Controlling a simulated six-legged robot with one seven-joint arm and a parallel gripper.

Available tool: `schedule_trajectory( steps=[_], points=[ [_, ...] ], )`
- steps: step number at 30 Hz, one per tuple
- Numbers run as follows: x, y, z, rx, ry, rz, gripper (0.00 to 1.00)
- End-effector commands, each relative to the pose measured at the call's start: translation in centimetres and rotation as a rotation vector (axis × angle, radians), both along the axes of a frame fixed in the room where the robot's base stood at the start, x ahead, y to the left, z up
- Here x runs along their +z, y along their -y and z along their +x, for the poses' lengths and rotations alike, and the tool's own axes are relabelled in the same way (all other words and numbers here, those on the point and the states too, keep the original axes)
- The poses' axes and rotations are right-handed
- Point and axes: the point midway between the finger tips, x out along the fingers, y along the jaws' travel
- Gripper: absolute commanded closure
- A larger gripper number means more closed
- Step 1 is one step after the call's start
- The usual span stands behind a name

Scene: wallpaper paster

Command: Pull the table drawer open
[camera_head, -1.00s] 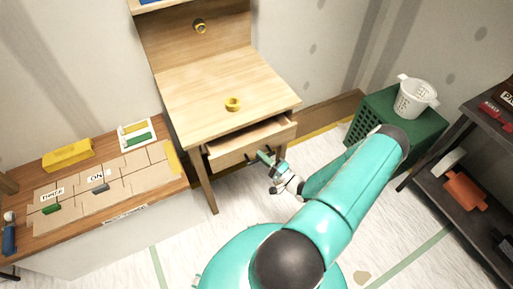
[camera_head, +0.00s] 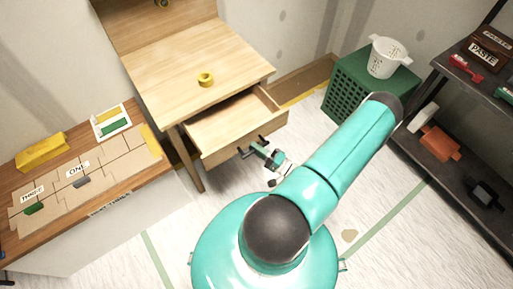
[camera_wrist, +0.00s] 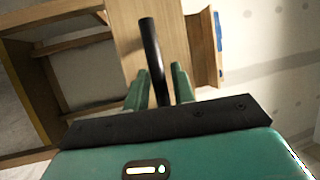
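The wooden table (camera_head: 190,65) stands at upper centre in the head view. Its drawer (camera_head: 232,118) is pulled partly out, and the visible inside looks empty. A dark bar handle (camera_head: 248,148) is on the drawer front. My gripper (camera_head: 262,150) is at this handle. The drawer front (camera_wrist: 125,40) lies just beyond the fingers. The head view shows the fingertips only small.
A low bench (camera_head: 110,185) with labelled panels stands at left. The floor before the drawer is clear.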

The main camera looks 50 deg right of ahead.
Motion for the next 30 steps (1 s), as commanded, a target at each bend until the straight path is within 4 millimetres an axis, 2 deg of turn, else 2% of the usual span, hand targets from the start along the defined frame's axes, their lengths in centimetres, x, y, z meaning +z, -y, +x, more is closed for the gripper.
schedule_trajectory(
  steps=[10, 14, 17, 30],
  points=[
    [0.0, 0.1, -0.1, -0.001, -0.001, -0.001, 0.64],
    [-0.3, 0.2, -0.9, -0.003, -0.003, -0.001, 0.64],
    [-0.6, 0.4, -2.4, -0.004, -0.003, 0.0, 0.64],
    [-2.5, 1.4, -11.4, -0.004, -0.002, 0.0, 0.64]
  ],
)
